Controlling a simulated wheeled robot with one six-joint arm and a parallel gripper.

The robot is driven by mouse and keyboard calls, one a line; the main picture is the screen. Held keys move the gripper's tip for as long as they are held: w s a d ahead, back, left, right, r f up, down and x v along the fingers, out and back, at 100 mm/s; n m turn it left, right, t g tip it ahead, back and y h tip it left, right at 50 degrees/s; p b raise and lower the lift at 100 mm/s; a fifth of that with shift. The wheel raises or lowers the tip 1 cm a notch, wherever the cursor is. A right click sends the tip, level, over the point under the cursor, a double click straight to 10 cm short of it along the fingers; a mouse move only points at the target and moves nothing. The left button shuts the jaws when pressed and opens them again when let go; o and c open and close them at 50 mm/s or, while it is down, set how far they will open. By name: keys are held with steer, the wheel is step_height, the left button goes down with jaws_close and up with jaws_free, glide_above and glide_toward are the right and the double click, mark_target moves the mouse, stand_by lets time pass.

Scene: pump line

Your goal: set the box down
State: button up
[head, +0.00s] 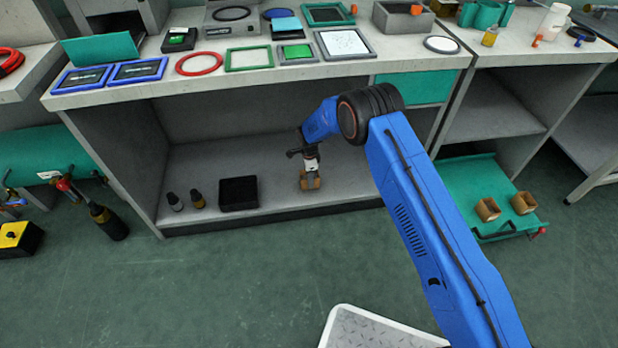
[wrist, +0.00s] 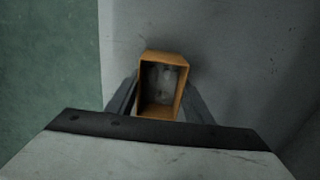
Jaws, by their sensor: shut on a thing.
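The box (wrist: 143,88) is small, orange-brown and open at the top, with pale contents inside that I cannot make out. It is between the two fingers of my gripper (wrist: 158,103) in the wrist view, and the gripper is shut on it. In the head view the box (head: 310,182) shows small below my gripper (head: 309,172), over the lower shelf of the bench (head: 270,170). I cannot tell whether the box touches the shelf.
On the same shelf, to the left, stand a black box (head: 238,193) and two small dark bottles (head: 197,199). The shelf right of my gripper looks clear. The bench top (head: 300,72) overhangs the shelf. A teal trolley (head: 478,190) at the right holds two brown boxes.

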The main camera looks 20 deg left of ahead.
steer(key=shift+f, duration=0.15)
steer(key=o, duration=1.2)
steer(key=shift+r, duration=3.9)
